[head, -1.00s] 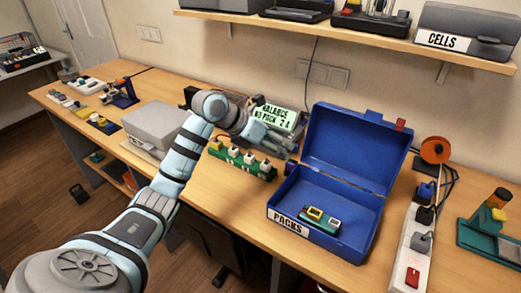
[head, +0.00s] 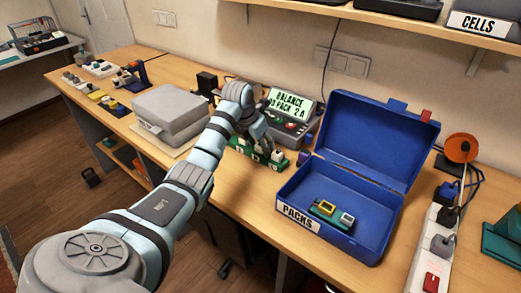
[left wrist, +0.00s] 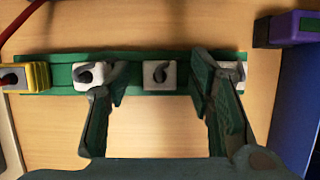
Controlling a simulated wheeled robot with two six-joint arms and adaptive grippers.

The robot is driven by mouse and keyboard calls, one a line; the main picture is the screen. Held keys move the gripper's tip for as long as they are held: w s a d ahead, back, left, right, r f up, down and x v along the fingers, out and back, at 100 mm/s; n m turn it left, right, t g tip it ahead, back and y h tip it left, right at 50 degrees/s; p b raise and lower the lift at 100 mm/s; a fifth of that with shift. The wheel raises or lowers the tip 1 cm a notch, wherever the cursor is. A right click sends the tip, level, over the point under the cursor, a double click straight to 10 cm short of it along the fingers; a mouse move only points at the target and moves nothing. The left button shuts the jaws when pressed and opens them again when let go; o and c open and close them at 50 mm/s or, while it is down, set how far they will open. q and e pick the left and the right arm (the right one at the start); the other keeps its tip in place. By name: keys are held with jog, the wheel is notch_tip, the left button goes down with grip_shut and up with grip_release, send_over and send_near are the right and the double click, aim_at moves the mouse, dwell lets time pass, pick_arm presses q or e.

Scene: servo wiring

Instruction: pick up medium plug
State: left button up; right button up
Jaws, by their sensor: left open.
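A green rack (head: 240,147) holds a row of plugs in front of the balance charger. In the left wrist view, the rack (left wrist: 135,58) carries a yellow plug (left wrist: 38,76) at the left end and white plugs to its right. My left gripper (head: 264,138) is open at the rack. In the left wrist view, its fingers (left wrist: 157,80) are spread either side of a white plug (left wrist: 159,75), apart from it. Each finger partly covers a neighbouring white plug (left wrist: 90,75). I cannot tell by size which plug is the medium one. My right gripper is not in view.
The charger (head: 292,104) stands behind the rack. An open blue box (head: 345,240) labelled PACKS, holding a small pack (head: 326,209), is to the right. A purple block (left wrist: 287,29) lies near the rack's right end. A grey case (head: 170,108) is to the left.

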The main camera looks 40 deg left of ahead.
pick_arm(q)
jog(key=shift+s, duration=0.1)
jog(key=c, duration=1)
jog(key=shift+c, duration=0.2)
jog(key=shift+r, duration=0.15)
notch_tip(320, 180, up, 20)
jog(key=p, duration=0.3)
